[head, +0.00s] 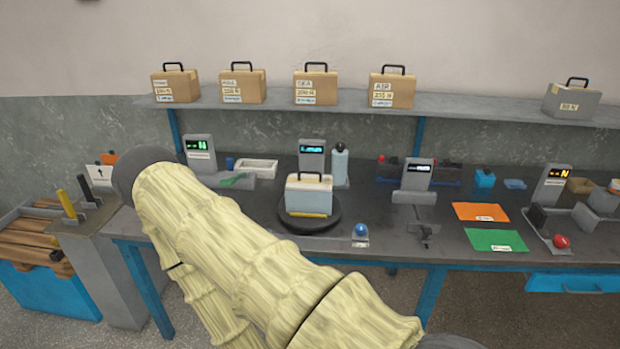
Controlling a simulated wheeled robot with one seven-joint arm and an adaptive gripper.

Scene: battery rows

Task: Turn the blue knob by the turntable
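The blue knob (361,230) sits on a small light base at the front edge of the workbench, just right of the turntable. The turntable (285,221) is a dark round disc. A white and grey battery-like box (310,199) with a handle stands on it, with a yellow strip at its foot. My arm, in a pale cover, crosses the lower left and middle of the head view, in front of the bench. My gripper cannot be made out in this view, and nothing is seen touching the knob.
Right of the knob are a dark clamp-like fitting (426,233), an orange sheet (481,212), a green sheet (496,240) and a red knob (561,241). Display units and a grey bottle (340,164) stand behind. Boxes line the shelf (480,107). A blue crate (50,290) is at left.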

